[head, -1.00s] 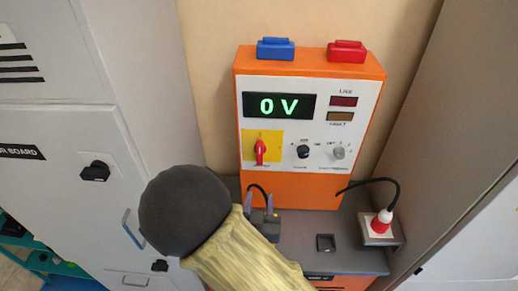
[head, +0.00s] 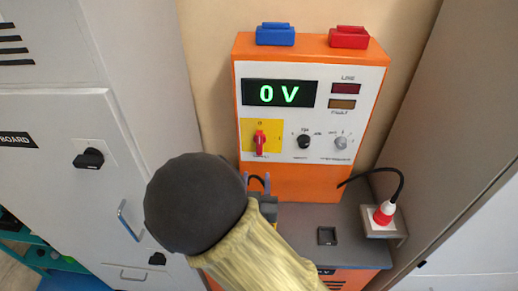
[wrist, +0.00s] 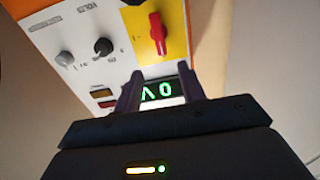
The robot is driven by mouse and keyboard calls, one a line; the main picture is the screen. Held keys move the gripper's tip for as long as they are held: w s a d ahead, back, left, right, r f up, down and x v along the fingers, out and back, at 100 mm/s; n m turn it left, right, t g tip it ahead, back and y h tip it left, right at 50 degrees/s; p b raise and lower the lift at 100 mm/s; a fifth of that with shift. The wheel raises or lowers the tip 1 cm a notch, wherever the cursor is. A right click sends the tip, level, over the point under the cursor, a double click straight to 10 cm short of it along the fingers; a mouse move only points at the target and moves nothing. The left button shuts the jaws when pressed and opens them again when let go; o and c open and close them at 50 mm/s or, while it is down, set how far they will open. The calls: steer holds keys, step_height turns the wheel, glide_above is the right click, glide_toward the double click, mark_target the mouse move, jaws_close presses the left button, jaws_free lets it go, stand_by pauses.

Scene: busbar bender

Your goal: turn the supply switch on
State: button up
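The supply switch is a red rotary handle (head: 260,142) on a yellow plate on the white front of an orange supply unit. Its handle stands upright, below a small mark at the top of the plate. The display (head: 280,94) reads 0 V in green. In the wrist view the red handle (wrist: 157,33) is beyond my fingertips, and the picture is turned over. My gripper (wrist: 158,78) is open, with nothing between its fingers. In the head view my gripper (head: 257,181) is just below the switch, apart from it, and partly hidden behind my arm.
Black (head: 303,142) and grey (head: 340,143) knobs sit right of the switch. Blue (head: 275,34) and red (head: 349,37) blocks top the unit. Grey cabinets flank both sides; the left one has a black handle (head: 89,159).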

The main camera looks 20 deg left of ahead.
mark_target(259, 143)
steer(key=p+x, duration=0.5)
steer(key=x, duration=0.9)
steer(key=shift+w+r, duration=0.1)
steer(key=shift+w, duration=0.05)
jaws_close()
